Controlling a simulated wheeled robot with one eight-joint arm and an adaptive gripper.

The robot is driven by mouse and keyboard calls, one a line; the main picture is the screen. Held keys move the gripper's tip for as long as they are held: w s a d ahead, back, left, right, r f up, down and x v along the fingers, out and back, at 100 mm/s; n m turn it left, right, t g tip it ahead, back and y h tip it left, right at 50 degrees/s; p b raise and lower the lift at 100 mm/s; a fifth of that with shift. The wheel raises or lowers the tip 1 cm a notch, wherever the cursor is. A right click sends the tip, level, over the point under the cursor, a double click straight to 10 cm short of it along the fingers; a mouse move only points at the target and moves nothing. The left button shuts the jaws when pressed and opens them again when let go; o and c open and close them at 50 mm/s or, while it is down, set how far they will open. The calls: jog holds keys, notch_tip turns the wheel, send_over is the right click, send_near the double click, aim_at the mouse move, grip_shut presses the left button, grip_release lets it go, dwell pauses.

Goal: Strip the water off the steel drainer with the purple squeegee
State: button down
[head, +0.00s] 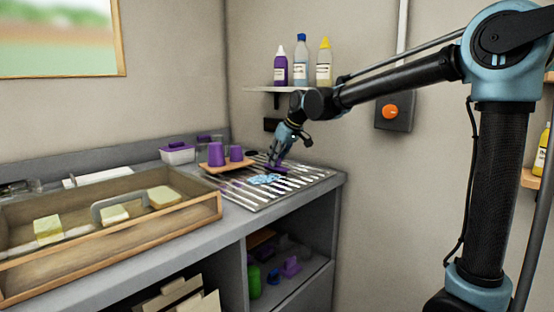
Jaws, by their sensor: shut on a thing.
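The steel drainer (306,185) is a ribbed metal surface at the right end of the grey counter. A pale blue patch of water (265,179) lies near its middle. My gripper (276,163) is low over the drainer, pointing down, just behind the water patch. It is shut on a small dark purple thing, which looks like the purple squeegee (277,170). The squeegee is at or just above the ribs; I cannot tell whether it touches them. My fingers hide part of it.
A wooden board with purple cups (216,154) stands left of the water. A wooden tray (110,238) with sponge-like blocks is on the left. Several bottles (301,63) stand on a wall shelf above. A grey box with an orange knob (391,111) is on the right wall.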

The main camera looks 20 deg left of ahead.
jog(key=shift+f, duration=0.5)
dwell(0.8)
jog(key=shift+s, duration=0.1)
dwell(0.3)
jog(key=shift+s+a, duration=0.25)
jog(key=shift+s, duration=0.35)
jog(key=shift+s+a, duration=0.25)
jog(key=shift+s, duration=0.4)
jog(key=shift+s+a, duration=0.25)
jog(key=shift+s, duration=0.35)
jog(key=shift+s+a, duration=0.25)
jog(key=shift+s, duration=0.35)
jog(key=shift+s+a, duration=0.25)
jog(key=shift+s, duration=0.35)
jog(key=shift+s+a, duration=0.25)
jog(key=shift+s, duration=0.35)
jog(key=shift+s+a, duration=0.25)
jog(key=shift+s, duration=0.4)
jog(key=shift+s+a, duration=0.25)
jog(key=shift+s, duration=0.35)
jog(key=shift+s+a, duration=0.25)
jog(key=shift+s, duration=0.4)
